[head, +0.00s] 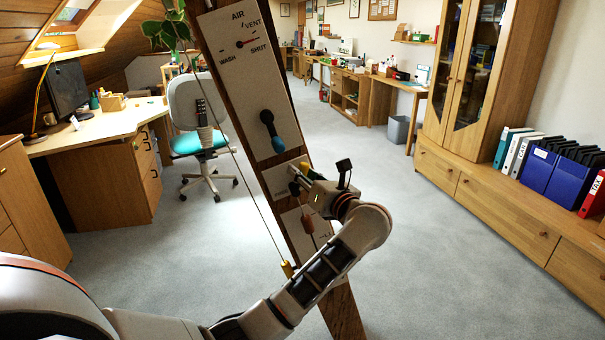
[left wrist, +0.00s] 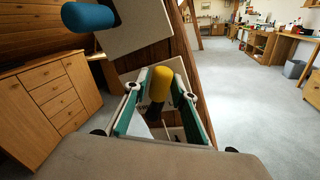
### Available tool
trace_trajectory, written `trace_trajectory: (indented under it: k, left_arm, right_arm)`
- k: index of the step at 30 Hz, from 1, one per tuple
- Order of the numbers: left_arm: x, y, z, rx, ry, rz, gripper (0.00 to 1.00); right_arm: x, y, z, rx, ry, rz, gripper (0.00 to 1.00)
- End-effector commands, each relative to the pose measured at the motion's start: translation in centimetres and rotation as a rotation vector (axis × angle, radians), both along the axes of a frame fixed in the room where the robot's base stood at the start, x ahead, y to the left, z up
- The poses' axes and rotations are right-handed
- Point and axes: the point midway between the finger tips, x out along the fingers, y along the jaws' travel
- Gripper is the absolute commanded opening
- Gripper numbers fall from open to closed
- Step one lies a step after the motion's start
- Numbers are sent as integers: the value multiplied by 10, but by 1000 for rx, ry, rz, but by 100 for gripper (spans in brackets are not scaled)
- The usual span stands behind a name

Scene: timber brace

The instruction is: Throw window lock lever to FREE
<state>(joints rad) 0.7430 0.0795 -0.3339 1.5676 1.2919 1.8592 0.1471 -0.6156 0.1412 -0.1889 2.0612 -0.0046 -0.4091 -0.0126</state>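A dark timber brace (head: 278,85) leans across the head view and carries pale panels. A yellow-ended lever (head: 305,166) is at the lower panel (head: 277,180), partly hidden by my left gripper (head: 297,176). In the left wrist view its yellow knob (left wrist: 160,83) stands between the two teal-padded fingers of my left gripper (left wrist: 160,108), with gaps on both sides. The gripper is open around the knob. I cannot read FREE or any other lock label; the gripper covers much of that panel. My right gripper is not in view.
Above, a blue-handled lever (head: 268,125) sits under an AIR dial (head: 245,43); its blue knob (left wrist: 88,17) is close to the gripper. A chair (head: 193,115) stands behind left. Carpet to the right is clear.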

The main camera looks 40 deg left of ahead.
Motion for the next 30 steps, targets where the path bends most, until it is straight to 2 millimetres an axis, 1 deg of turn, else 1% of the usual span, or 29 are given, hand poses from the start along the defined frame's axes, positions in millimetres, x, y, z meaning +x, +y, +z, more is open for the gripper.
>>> trace_trajectory:
  k: [8, 9, 11, 12, 23, 30]
  left_arm:
    - [1, 2, 0, 0, 0, 0, 26]
    - [1, 2, 0, 0, 0, 0, 20]
    - [1, 2, 0, 0, 0, 0, 5]
    - [1, 2, 0, 0, 0, 0, 0]
    - [-1, 3, -1, -25, -28, 0, 0]
    - [-7, 8, -1, -114, -128, 0, 0]
  right_arm:
    - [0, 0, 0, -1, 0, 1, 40]
    - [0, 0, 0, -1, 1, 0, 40]
    - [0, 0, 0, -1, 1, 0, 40]
    - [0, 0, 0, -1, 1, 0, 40]
    - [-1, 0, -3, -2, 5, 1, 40]
    - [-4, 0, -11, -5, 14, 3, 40]
